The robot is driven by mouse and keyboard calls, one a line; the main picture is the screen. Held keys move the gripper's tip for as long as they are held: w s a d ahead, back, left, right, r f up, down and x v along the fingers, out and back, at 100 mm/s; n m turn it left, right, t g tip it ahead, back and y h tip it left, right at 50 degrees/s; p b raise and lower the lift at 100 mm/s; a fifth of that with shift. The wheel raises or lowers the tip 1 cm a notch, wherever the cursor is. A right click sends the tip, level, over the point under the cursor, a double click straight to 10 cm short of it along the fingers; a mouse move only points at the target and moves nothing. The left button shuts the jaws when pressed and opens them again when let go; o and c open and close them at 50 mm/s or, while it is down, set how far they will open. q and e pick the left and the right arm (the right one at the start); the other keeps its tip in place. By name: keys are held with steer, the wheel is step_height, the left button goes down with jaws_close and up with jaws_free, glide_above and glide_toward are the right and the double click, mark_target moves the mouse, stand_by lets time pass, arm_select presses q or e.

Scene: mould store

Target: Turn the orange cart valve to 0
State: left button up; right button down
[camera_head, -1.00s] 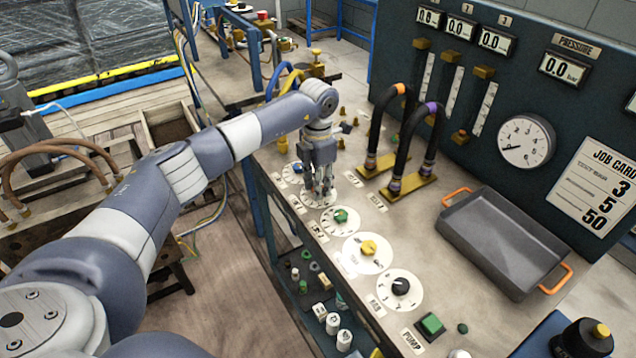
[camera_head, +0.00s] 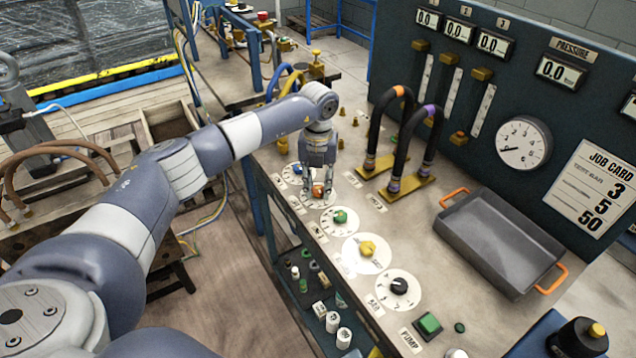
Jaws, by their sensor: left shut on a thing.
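The orange valve knob (camera_head: 318,190) stands on a white round dial on the cart top, in the row of dials along the cart's left edge. My left gripper (camera_head: 318,191) points down over it and is shut on it, one finger on each side. The fingers hide parts of the knob and its dial, so I cannot read its setting. My right gripper is not in view.
Along the same row are a blue knob (camera_head: 297,169), a green knob (camera_head: 340,216), a yellow knob (camera_head: 367,248) and a black knob (camera_head: 399,286). Looped black hoses (camera_head: 408,150) stand to the right, near a grey tray (camera_head: 500,240).

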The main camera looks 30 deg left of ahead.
mark_target(318, 189)
arm_select(q)
steer(key=shift+n, duration=1.1)
steer(key=o, duration=1.1)
step_height(318, 189, up, 12)
